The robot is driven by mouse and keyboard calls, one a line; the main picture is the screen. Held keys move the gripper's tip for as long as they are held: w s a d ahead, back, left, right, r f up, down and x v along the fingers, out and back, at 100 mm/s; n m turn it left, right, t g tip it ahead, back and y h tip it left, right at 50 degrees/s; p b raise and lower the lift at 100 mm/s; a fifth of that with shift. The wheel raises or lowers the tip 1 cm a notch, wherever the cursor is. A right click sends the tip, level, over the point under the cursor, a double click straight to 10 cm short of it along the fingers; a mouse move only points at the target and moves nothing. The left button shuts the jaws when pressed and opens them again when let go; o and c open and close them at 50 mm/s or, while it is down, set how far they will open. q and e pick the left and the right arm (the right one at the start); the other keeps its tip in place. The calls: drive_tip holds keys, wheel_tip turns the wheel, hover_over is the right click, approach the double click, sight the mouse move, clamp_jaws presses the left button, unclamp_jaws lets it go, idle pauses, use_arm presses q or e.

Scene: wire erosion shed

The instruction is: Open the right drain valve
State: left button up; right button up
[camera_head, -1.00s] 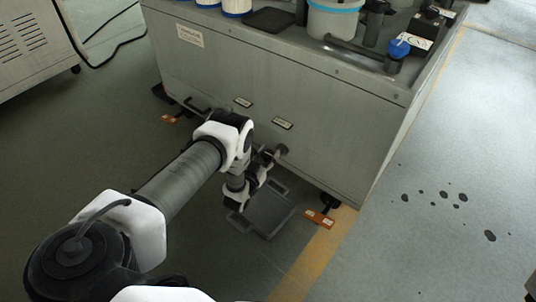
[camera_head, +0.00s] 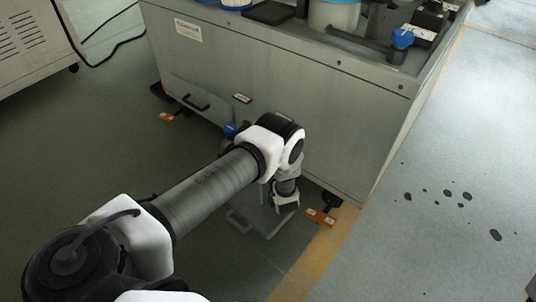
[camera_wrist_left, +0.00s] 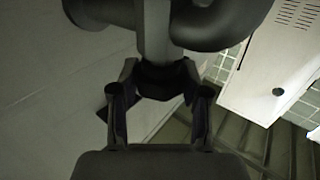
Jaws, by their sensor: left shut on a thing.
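The right drain valve is hidden behind my left arm in the head view. In the left wrist view, a grey stem (camera_wrist_left: 156,32) comes down from above, with dark rounded parts on both sides. My left gripper (camera_wrist_left: 160,82) is shut on the lower end of this stem, which appears to be the right valve's handle. In the head view, its fingers are hidden below my wrist, low at the cabinet's front. A blue-handled valve (camera_head: 230,130) shows to the left, beside my arm. My right gripper is not in view.
A grey tray (camera_head: 242,222) lies on the floor under my wrist. The grey cabinet (camera_head: 330,130) stands close behind my arm, with jars and tools on top. An orange foot tag (camera_head: 320,217) is at its front corner.

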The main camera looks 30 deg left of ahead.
use_arm(q)
drive_tip(key=shift+w+n+g+y+b, duration=0.1)
drive_tip(key=shift+n+g+y+b, duration=0.8)
drive_tip(key=shift+g, duration=0.4)
drive_tip(key=shift+r, duration=0.1)
drive_tip(key=o, duration=1.2)
drive_tip(key=shift+c, duration=0.2)
drive_tip(key=v, duration=1.2)
